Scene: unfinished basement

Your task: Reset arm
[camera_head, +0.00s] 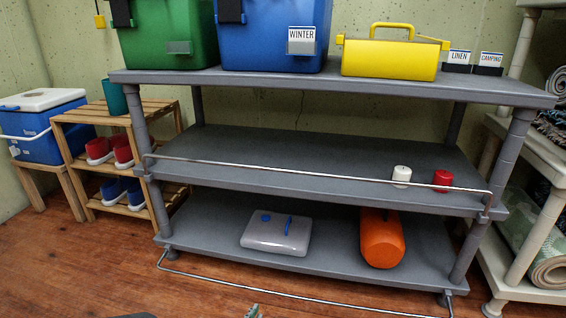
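Only small bits show at the bottom edge of the head view. A small grey-green tip (254,311) pokes up near the middle, and a dark sliver shows to its left. They look like parts of my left arm and gripper, mostly cut off by the frame. Whether that gripper is open or shut cannot be told. My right gripper is not in view. A grey three-level shelf (300,152) fills the middle of the view.
The shelf top holds a green bin (165,35), a blue bin (262,35) and a yellow toolbox (390,58). White and red candles stand on the middle shelf. A grey case (277,232) and orange container (381,238) sit below. Metal rails (320,170) run along the front.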

